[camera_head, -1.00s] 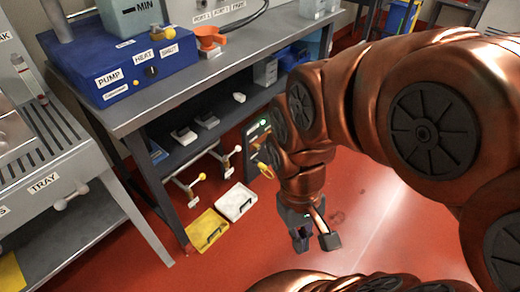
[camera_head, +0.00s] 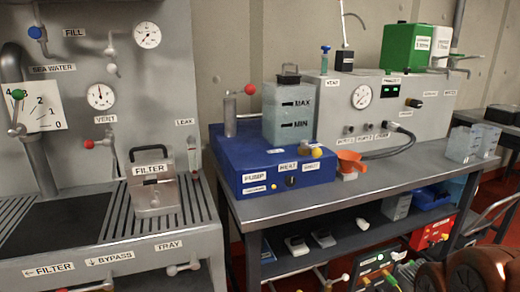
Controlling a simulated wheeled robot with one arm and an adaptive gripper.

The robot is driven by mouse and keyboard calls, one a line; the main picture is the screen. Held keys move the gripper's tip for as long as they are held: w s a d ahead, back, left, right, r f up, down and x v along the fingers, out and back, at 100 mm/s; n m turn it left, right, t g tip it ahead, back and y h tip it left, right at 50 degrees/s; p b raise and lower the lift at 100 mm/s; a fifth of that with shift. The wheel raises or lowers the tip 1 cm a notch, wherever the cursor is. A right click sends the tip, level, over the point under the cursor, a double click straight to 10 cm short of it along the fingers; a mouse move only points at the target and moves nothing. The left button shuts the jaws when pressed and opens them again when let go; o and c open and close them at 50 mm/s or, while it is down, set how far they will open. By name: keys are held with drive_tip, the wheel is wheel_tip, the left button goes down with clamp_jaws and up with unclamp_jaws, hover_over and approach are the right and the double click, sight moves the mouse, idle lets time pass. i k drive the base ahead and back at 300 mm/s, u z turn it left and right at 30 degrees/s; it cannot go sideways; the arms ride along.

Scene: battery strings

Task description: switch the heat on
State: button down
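A blue unit (camera_head: 225,165) stands at the left end of the grey bench. Its front slope carries a white HEAT label (camera_head: 288,166) with a small black knob (camera_head: 291,181) just below it. Which way the knob points is too small to tell. A PUMP label (camera_head: 255,177) is to its left, with a small yellow spot near it. A yellow knob (camera_head: 317,150) is to its right. A grey tank marked MAX and MIN (camera_head: 288,115) stands on the unit. My gripper is out of view; only a copper part of my arm shows at the bottom right.
A grey panel with a gauge (camera_head: 362,97) stands behind. The filter station (camera_head: 90,225) is on the left. The bench's front strip (camera_head: 300,205) is clear.

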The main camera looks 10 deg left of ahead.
sight(290, 181)
drive_tip(key=z, duration=0.6)
drive_tip(key=k, duration=0.5)
drive_tip(key=u, duration=2.15)
